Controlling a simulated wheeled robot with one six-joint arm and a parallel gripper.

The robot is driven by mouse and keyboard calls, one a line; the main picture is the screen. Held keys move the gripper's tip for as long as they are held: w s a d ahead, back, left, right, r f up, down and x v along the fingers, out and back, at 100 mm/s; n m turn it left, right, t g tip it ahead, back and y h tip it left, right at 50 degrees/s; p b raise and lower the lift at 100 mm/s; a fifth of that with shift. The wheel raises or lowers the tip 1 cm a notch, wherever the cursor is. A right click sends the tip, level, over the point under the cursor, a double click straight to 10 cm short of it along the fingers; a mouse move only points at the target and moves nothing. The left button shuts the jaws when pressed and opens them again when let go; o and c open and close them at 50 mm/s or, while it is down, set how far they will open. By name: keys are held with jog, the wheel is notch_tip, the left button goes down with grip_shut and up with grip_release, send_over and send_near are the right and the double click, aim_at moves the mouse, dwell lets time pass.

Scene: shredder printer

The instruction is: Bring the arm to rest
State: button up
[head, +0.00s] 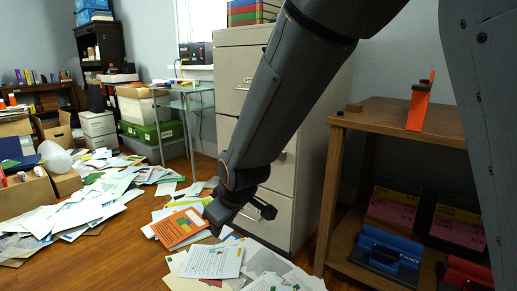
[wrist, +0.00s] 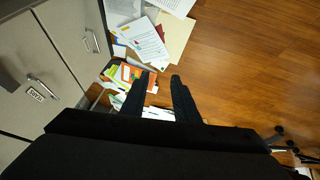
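My gripper (wrist: 163,77) reaches down beside the filing cabinet, over papers on the floor. In the wrist view its two dark fingers are apart with nothing between them. My arm slants down from the upper right across the head view, and its dark end (head: 218,212) hides part of the papers beneath. An orange booklet (head: 180,228) lies on the pile near the gripper. It also shows in the wrist view (wrist: 125,73), partly behind the left finger.
A beige filing cabinet (head: 305,185) stands close behind the arm. A wooden shelf unit (head: 430,125) stands at right. Papers (head: 75,205) and boxes (head: 25,190) cover the left floor. A glass table (head: 180,95) stands further back. Bare wood floor (head: 115,255) shows at front left.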

jog(key=s+d+r+m+g+p, duration=0.1)
jog(key=s+d+r+g, duration=0.15)
jog(key=s, duration=0.75)
jog(key=s+d+r+m+g+h, duration=0.1)
jog(key=s+d+r+m, duration=0.15)
jog(key=s, duration=0.65)
jog(key=s+d+r+m+g+p, duration=0.1)
jog(key=s+d+r+g, duration=0.15)
jog(key=s, duration=0.75)
jog(key=d+r+m+h+p, duration=0.1)
jog(key=d+r+m+p, duration=0.2)
jog(key=d+r+p, duration=0.7)
jog(key=d+r+m+h+p, duration=0.1)
jog(key=d+r+m+p, duration=0.2)
jog(key=d+r+p, duration=0.8)
notch_tip(320, 180, up, 8)
jog(key=p, duration=1.6)
jog(key=shift+w+t, duration=0.15)
jog(key=shift+t, duration=0.15)
jog(key=shift+w+f+m, duration=0.1)
jog(key=shift+w+m, duration=0.05)
jog(key=shift+m, duration=0.2)
